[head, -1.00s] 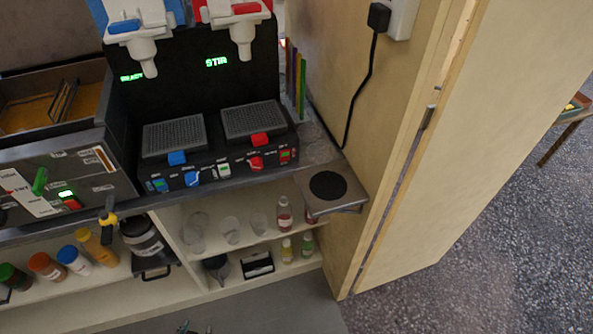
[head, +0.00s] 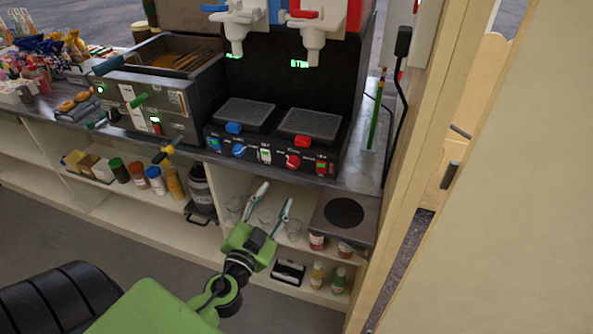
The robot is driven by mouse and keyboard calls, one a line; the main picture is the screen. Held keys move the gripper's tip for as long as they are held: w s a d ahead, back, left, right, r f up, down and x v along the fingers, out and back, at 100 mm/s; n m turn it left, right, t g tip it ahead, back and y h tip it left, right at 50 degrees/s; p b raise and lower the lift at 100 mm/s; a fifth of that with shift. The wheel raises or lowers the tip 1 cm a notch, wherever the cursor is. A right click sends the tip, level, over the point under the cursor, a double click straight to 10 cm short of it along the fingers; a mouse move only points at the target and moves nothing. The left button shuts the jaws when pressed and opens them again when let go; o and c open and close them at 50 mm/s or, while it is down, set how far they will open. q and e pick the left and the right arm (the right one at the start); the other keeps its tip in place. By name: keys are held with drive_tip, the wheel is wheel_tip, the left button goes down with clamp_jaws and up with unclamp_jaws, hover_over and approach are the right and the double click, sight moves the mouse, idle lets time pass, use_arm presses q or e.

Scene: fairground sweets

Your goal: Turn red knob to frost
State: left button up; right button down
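The red knob (head: 292,160) is on the front panel of a black slush machine (head: 265,140), below its right drip tray. A white mark shows on the knob; the small lettering around it is too small to read. A green display (head: 299,64) above, on the red-tap side, shows short text that seems to read "STIR". My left gripper (head: 278,194) is open and empty, its two thin fingers pointing up toward the panel. It is below and slightly left of the red knob, apart from it. My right gripper is not in view.
A blue knob (head: 238,151) and a lit switch (head: 265,156) sit left of the red knob; a red switch (head: 321,168) is to its right. A round black plate (head: 344,212) juts out at the right. Clear cups stand on the shelf behind my gripper.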

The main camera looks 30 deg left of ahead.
use_arm(q)
drive_tip(key=p, duration=0.2)
approach(292, 165)
drive_tip(key=w, duration=0.2)
drive_tip(key=x, duration=0.3)
drive_tip(key=p+x, duration=0.1)
drive_tip(key=x, duration=0.2)
drive_tip(key=shift+w+a+r, duration=0.1)
drive_tip(key=shift+w+a, duration=0.05)
drive_tip(key=shift+a, duration=0.15)
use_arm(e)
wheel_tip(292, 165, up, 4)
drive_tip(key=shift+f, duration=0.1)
use_arm(q)
drive_tip(key=c, duration=1.1)
